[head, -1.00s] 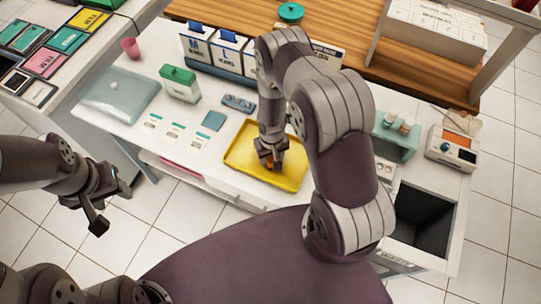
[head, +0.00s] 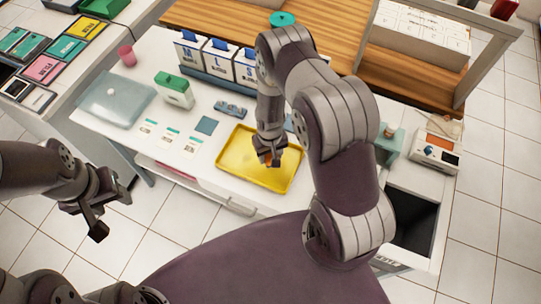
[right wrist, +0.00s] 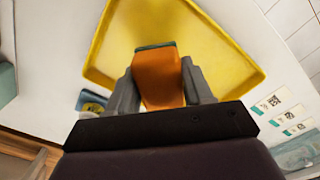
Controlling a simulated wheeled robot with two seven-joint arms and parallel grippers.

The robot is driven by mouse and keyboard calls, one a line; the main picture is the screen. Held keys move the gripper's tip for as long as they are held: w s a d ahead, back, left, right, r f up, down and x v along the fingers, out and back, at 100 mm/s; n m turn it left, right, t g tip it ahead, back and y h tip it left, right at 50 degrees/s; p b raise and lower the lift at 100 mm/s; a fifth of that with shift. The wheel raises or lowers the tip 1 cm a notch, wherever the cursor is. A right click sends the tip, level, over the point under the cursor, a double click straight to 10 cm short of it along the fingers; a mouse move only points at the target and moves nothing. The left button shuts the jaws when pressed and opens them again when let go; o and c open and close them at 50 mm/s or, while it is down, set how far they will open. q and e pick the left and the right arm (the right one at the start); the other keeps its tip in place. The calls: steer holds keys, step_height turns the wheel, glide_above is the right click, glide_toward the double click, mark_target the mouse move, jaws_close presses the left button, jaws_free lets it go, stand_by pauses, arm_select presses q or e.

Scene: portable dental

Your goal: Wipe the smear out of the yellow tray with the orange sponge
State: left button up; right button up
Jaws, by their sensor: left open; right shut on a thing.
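The yellow tray (head: 233,166) lies flat on the white table; it also shows in the right wrist view (right wrist: 205,40). My right gripper (head: 269,160) reaches down over the tray's middle. In the right wrist view my right gripper (right wrist: 160,85) is shut on the orange sponge (right wrist: 158,75), which has a dark green edge at its far end. In the head view only a bit of orange shows between the fingers. I cannot tell whether the sponge touches the tray floor. I make out no clear smear in either view. My left gripper (head: 98,218) is open and empty, left of the table over the floor.
A green-topped box (head: 174,92), a clear bluish case (head: 113,97), white cards (head: 170,135) and a blue square (head: 206,125) lie left of the tray. Boxes marked M, L and S (head: 218,60) stand behind. A dark open bin (head: 413,222) is at the right.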

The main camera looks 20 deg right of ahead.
steer(key=shift+r, duration=0.65)
steer(key=shift+r+p, duration=0.35)
steer(key=shift+p, duration=0.1)
arm_select(q)
steer(key=shift+s+a+r, duration=0.1)
steer(key=shift+s+r, duration=0.05)
steer(key=shift+r, duration=0.55)
arm_select(e)
steer(key=shift+a, duration=0.1)
